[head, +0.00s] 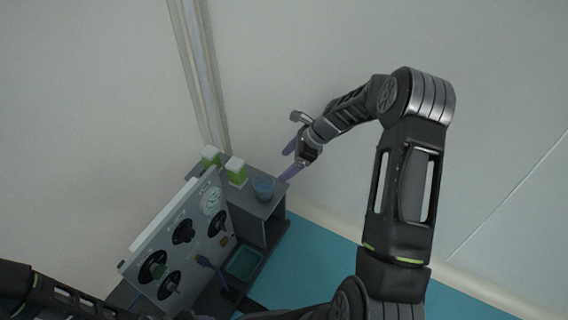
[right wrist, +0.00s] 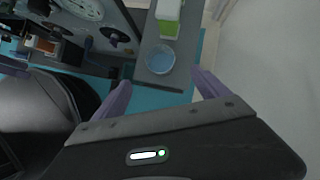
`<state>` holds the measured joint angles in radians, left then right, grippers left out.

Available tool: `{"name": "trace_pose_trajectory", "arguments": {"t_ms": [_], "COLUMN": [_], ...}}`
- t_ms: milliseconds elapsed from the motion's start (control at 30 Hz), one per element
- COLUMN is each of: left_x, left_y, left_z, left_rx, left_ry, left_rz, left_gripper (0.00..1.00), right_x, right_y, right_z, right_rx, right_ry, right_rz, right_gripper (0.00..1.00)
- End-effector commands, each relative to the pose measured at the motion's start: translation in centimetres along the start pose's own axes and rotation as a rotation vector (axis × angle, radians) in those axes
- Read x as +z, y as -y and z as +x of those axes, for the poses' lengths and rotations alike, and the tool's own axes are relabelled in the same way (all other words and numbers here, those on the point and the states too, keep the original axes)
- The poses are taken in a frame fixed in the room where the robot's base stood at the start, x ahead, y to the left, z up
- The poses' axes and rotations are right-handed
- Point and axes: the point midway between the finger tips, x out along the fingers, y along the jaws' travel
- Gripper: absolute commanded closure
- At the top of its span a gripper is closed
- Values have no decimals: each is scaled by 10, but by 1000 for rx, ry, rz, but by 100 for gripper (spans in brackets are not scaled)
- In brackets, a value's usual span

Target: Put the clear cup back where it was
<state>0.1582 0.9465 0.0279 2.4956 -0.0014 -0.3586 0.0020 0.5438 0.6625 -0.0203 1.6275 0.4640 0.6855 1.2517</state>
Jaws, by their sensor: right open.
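The clear cup (head: 263,189) stands upright on the grey shelf top (head: 270,207), near its right end, and looks bluish. It also shows in the right wrist view (right wrist: 161,59), seen from above, ahead of my fingers. My right gripper (head: 289,165) is open and empty, with purple fingers, just above and to the right of the cup. In the right wrist view its fingers (right wrist: 158,92) are spread wide, and the cup lies beyond the gap between them, apart from both. My left gripper cannot be made out; only part of my left arm shows at the lower left.
A panel with dark round knobs and a dial (head: 212,201) leans in front. A teal tray (head: 244,263) sits lower down. A wall rises behind; the space right of the shelf is free.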

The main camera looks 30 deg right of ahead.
Motion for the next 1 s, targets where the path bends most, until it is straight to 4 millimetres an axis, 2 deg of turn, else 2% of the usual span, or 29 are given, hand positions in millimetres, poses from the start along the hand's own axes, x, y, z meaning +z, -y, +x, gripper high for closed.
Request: {"name": "trace_pose_trajectory", "arguments": {"t_ms": [567,667,767,867,967,1000], "left_x": [0,0,0,0,0,0], "left_y": [0,0,0,0,0,0], "left_z": [0,0,0,0,0,0], "left_rx": [0,0,0,0,0,0], "left_ry": [-1,-1,-1,-1,-1,-1], "left_rz": [-1,-1,-1,-1,-1,-1], "left_gripper": [40,40,40,40,40,40], "right_x": [0,0,-1,-5,-10,-13], "right_y": [0,-5,-25,-67,-133,-164], "right_z": [0,6,26,63,106,120], "right_rx": [0,6,30,77,150,184], "right_ry": [0,-6,-33,-80,-127,-138], "right_rz": [0,-20,-112,-310,-626,-781], "right_gripper": [15,15,15,15,15,15]}}
